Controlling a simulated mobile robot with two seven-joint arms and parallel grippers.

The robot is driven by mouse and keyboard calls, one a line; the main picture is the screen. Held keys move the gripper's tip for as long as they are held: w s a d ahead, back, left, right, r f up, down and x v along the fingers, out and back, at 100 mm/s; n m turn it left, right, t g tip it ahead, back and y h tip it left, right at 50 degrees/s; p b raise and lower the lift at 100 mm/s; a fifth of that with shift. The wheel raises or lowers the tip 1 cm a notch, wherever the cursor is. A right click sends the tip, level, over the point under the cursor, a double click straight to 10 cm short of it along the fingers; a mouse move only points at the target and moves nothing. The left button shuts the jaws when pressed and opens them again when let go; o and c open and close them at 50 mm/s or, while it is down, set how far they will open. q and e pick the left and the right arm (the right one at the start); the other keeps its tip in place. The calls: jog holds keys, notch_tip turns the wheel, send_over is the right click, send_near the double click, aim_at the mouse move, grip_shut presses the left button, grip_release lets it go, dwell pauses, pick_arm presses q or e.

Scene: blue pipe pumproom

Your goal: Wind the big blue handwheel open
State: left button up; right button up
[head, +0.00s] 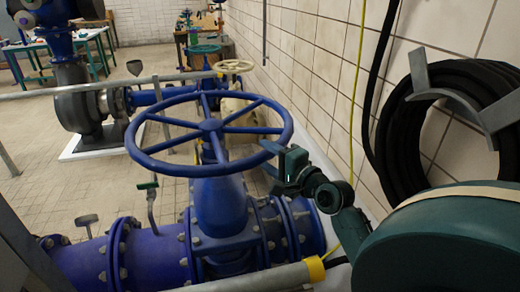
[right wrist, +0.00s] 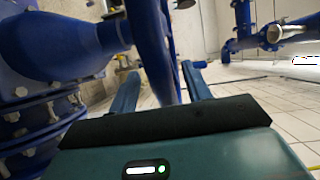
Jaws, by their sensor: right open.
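The big blue handwheel (head: 154,165) lies nearly level on top of a blue valve body (head: 220,205) in the middle of the head view. My right gripper (head: 266,157) is at the right, near side of its rim. The right wrist view shows the two blue-green fingers apart, with the blue rim (right wrist: 154,50) running up between them. The jaws are open around the rim; contact cannot be told. My left gripper is not in view.
A tiled wall with a coiled black hose (head: 391,135) is close on the right. A cream handwheel (head: 233,66) and a grey pump (head: 75,98) stand behind. A grey rail (head: 255,277) with a yellow end is in front. Tables stand at the back.

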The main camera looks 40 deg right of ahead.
jog(key=shift+w+f, duration=0.1)
jog(key=shift+w, duration=1.7)
jog(key=shift+c, duration=0.6)
grip_shut()
